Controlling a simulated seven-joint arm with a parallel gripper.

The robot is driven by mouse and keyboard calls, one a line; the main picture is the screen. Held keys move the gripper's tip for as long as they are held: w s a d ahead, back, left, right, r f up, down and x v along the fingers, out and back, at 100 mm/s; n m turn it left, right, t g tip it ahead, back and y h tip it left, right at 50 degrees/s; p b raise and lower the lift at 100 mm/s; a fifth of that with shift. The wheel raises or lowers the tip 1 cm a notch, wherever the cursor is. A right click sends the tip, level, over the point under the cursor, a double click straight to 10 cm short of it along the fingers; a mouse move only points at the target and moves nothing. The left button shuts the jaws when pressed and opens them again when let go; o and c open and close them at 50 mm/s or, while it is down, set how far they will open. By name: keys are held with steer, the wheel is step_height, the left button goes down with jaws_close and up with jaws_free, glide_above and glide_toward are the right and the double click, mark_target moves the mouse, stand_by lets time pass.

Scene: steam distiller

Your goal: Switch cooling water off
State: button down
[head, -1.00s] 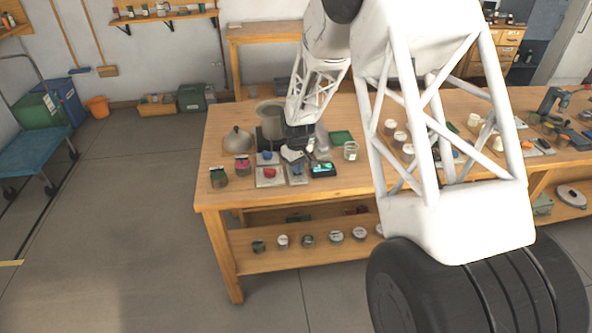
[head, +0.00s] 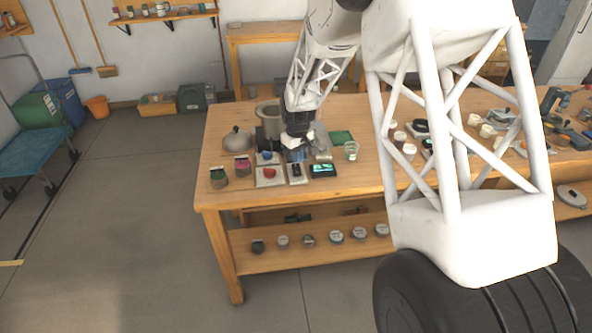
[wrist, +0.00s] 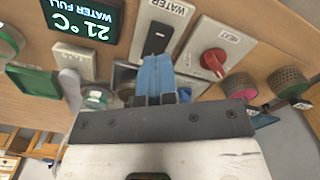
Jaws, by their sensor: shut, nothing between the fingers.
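The water switch (wrist: 157,37) is a black rocker on a pale plate labelled WATER; it also shows in the head view (head: 296,170). I cannot tell which way the rocker is tipped. My gripper (wrist: 154,62) is shut and empty, its blue fingertips together just short of the rocker's near end in the wrist view. In the head view my gripper (head: 297,154) is just behind the switch, apparently above the bench. A dark display (wrist: 83,22) beside the switch reads 21 °C and WATER FULL, upside down in the wrist view.
A red knob (wrist: 213,60) on a pale plate sits on the switch's other side. Pots with pink (head: 242,167) and green (head: 218,177) tops stand left of it. A metal pot (head: 268,110), a domed lid (head: 237,139) and a glass jar (head: 351,150) are nearby.

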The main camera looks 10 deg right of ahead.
steer(key=shift+r, duration=1)
steer(key=s+d+r+m+t, duration=0.1)
steer(key=s+d+r+m, duration=0.2)
steer(key=s+r, duration=1.65)
steer(key=s+d+r+m+t, duration=0.1)
steer(key=s+d+r+m, duration=0.1)
steer(key=s, duration=2.5)
steer(key=shift+s+r+m+t, duration=0.2)
steer(key=shift+m+t, duration=0.1)
steer(key=shift+m, duration=0.3)
